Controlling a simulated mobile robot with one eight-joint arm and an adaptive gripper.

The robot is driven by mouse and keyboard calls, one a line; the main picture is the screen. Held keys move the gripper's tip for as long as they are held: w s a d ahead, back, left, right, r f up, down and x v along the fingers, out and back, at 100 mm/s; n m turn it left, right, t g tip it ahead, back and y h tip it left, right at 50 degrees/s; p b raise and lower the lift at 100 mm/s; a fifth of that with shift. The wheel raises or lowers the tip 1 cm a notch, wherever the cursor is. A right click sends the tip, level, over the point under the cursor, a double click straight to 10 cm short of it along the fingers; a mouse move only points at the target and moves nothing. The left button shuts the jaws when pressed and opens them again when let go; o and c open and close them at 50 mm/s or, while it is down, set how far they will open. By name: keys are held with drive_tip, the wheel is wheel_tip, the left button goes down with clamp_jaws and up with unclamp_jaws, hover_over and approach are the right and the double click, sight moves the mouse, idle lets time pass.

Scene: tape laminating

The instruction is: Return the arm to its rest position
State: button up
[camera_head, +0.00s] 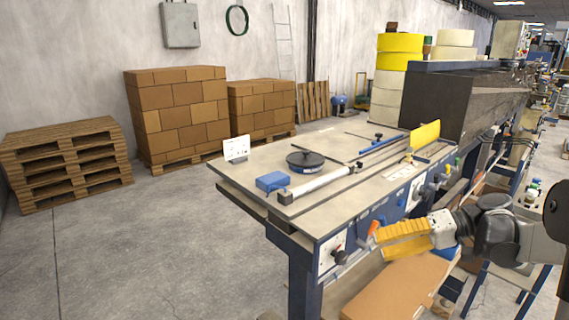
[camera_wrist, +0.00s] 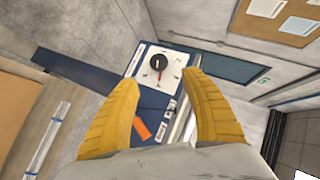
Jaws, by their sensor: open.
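My gripper (camera_head: 381,243) has yellow ribbed fingers and is in front of the near side of the workbench (camera_head: 350,190), at the lower right of the head view. In the wrist view the two fingers of my gripper (camera_wrist: 163,78) are spread apart with nothing between them. A white panel with a black rotary knob (camera_wrist: 157,67) shows beyond the fingertips. An orange handle (camera_wrist: 141,128) shows beside the left finger; I cannot tell its exact distance from the fingers.
The bench top carries a black disc (camera_head: 305,161), a blue block (camera_head: 272,182) and a yellow plate (camera_head: 425,133). A cardboard-coloured box (camera_head: 400,285) lies low below my gripper. Stacked pallets (camera_head: 68,160) and boxes (camera_head: 178,115) stand at the back left. The floor at left is clear.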

drive_tip(key=s+a+m+h, duration=0.1)
drive_tip(key=s+a+h, duration=0.2)
drive_tip(key=a, duration=0.3)
drive_tip(key=s+a+f+t+h, duration=0.1)
drive_tip(key=s+t+h, duration=0.1)
drive_tip(key=s+h, duration=0.2)
drive_tip(key=s+a+f+t+h, duration=0.2)
drive_tip(key=s+h, duration=0.3)
drive_tip(key=s, duration=0.6)
drive_tip(key=shift+a+h, duration=0.2)
drive_tip(key=shift+h, duration=0.1)
drive_tip(key=shift+w+f, duration=0.1)
drive_tip(key=shift+f, duration=0.05)
